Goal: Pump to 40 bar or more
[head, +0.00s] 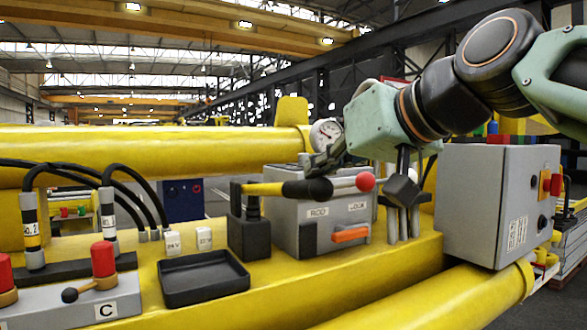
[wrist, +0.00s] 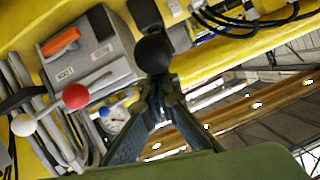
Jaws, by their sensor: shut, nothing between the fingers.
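A pump lever, yellow with a black grip and black ball end (head: 320,189), reaches right, nearly level, from a dark block (head: 249,236). The ball also shows in the wrist view (wrist: 153,53), in front of my fingertips. My gripper (head: 316,168) is shut and empty, just above the lever's ball end; I cannot tell whether it touches the ball. A round white pressure gauge (head: 325,132) stands behind it. The gauge also shows in the wrist view (wrist: 115,121), partly covered. Its reading is too small to make out.
A grey box (head: 285,231) carries an orange handle (head: 350,235) and "ROD" and "LOCK" labels. A red-knobbed lever (head: 365,182) is close right of my gripper. A grey cabinet (head: 483,205) stands right. A black tray (head: 203,280) and hoses (head: 130,180) are left.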

